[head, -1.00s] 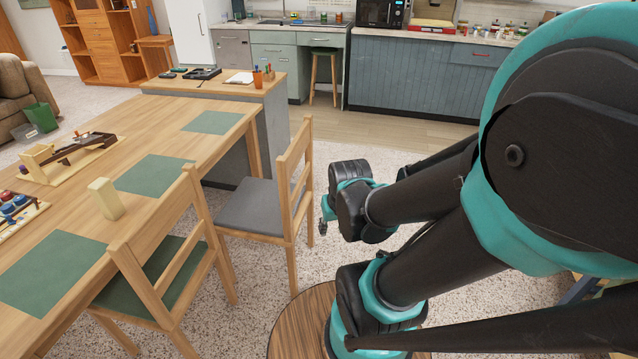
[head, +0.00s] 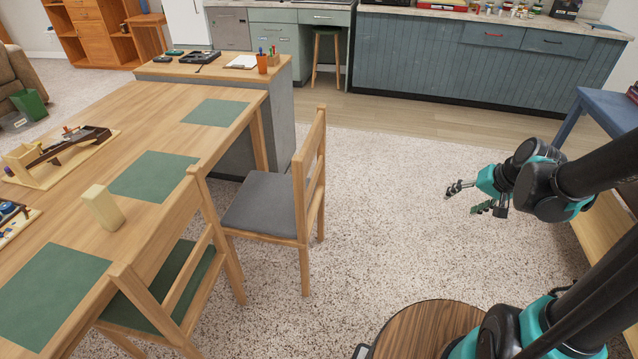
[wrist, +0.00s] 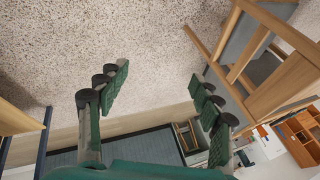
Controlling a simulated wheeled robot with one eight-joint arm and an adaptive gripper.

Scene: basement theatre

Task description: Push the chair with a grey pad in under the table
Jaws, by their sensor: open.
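The chair with a grey pad (head: 262,205) stands upright on the carpet at the right side of the long wooden table (head: 160,100). Its seat front is close to the table edge, and its backrest faces right. It also shows at the upper right of the wrist view (wrist: 265,60). My gripper (head: 470,198) is open and empty, well to the right of the chair's backrest, with bare carpet between them. In the wrist view its two green-padded fingers (wrist: 158,95) are spread wide with nothing between them.
A chair with a green pad (head: 165,290) stands nearer along the same table side. A grey-sided cabinet (head: 270,125) stands beyond the table end. A blue table (head: 603,112) is at the right. Carpet (head: 390,190) is clear in the middle.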

